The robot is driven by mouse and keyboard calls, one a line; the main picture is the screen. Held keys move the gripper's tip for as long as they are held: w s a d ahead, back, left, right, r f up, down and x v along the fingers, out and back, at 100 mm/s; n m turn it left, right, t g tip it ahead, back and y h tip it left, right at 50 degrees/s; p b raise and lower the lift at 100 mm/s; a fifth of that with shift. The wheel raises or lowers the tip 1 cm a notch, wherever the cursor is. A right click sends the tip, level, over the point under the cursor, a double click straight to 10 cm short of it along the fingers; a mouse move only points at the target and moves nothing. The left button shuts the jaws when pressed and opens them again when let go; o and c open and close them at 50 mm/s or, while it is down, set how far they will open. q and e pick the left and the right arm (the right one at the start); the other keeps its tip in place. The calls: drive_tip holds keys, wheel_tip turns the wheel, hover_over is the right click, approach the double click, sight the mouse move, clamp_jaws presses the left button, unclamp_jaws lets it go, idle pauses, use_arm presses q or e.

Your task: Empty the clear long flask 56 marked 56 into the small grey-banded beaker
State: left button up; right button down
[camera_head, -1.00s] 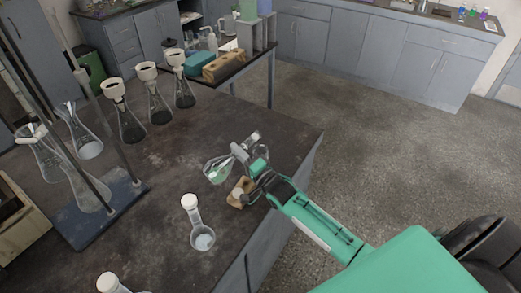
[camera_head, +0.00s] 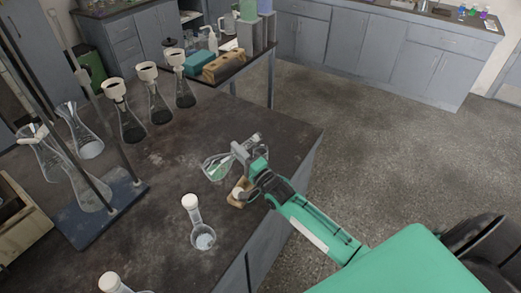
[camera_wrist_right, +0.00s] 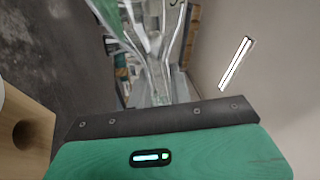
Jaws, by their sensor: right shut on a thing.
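My right gripper (camera_head: 245,153) is shut on the neck of a clear long flask (camera_head: 217,168) with a little green in its wide body. The flask lies tipped on its side above the dark table, its wide end to the left. Its clear glass also fills the upper middle of the right wrist view (camera_wrist_right: 155,50). No number is legible. A small wooden block (camera_head: 237,201) with a white piece sits just below the gripper; the block's hole shows in the wrist view (camera_wrist_right: 38,122). I cannot make out the grey-banded beaker. My left gripper is not in view.
A round flask with a white stopper (camera_head: 203,237) stands in front. Another white stopper (camera_head: 109,282) shows at the bottom edge. Several conical flasks with funnels (camera_head: 158,108) stand behind, and a blue-based stand (camera_head: 90,215) is at left. The table's right edge is close to my arm.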

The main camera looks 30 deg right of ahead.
drive_tip(key=shift+d+f+m+h, duration=0.15)
drive_tip(key=shift+m+h, duration=0.55)
drive_tip(key=shift+m, duration=1.2)
idle(1.9)
